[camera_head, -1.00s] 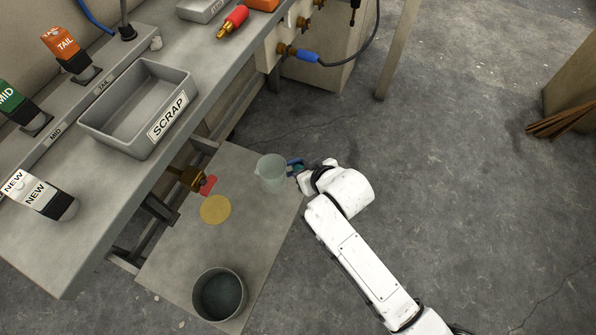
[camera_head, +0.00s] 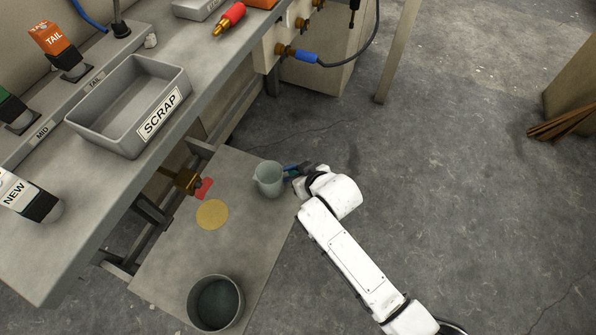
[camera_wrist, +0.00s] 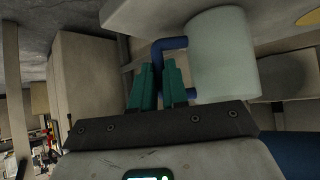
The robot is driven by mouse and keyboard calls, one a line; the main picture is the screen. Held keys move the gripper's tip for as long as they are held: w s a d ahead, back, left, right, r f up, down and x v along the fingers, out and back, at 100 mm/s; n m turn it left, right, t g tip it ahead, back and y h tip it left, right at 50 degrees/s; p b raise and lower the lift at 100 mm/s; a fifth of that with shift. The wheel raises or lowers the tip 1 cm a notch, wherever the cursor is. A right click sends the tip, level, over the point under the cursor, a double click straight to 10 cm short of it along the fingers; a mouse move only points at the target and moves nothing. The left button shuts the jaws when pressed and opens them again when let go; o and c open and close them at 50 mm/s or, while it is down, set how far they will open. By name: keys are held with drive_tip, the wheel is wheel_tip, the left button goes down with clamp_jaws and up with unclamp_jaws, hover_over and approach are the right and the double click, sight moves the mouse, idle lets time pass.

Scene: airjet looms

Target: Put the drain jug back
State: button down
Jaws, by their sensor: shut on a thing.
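The drain jug (camera_head: 268,180) is a pale translucent cup with a blue handle. It is upright over the right part of the low grey shelf (camera_head: 235,172); I cannot tell whether it touches the shelf. In the wrist view the jug (camera_wrist: 222,55) is right of my green fingers, and its blue handle (camera_wrist: 170,44) passes by them. My gripper (camera_head: 293,172) is at the jug's right side, shut on the handle. It also shows in the wrist view (camera_wrist: 158,75). A yellow disc (camera_head: 212,214) lies on the shelf, below a brass valve with a red lever (camera_head: 203,189).
A dark round bucket (camera_head: 215,303) stands at the shelf's front. The bench above holds a grey SCRAP tray (camera_head: 100,112) and labelled holders, and overhangs the shelf's left side. A panel with brass fittings and a blue hose connector (camera_head: 306,56) is behind.

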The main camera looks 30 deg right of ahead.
drive_tip(key=c, duration=1.1)
unclamp_jaws()
drive_tip(key=shift+c, duration=0.2)
drive_tip(key=shift+r, duration=0.15)
drive_tip(key=p+v, duration=0.4)
drive_tip(key=v, duration=0.8)
drive_tip(key=s+d+g, duration=0.2)
drive_tip(key=s+g, duration=0.2)
drive_tip(key=s, duration=0.5)
drive_tip(key=s+d+r+g, duration=0.1)
drive_tip(key=s+d+g, duration=0.2)
drive_tip(key=s, duration=0.6)
drive_tip(key=shift+s+r+m+g+h, duration=0.15)
drive_tip(key=shift+s+m+g+h, duration=0.2)
drive_tip(key=shift+g, duration=0.55)
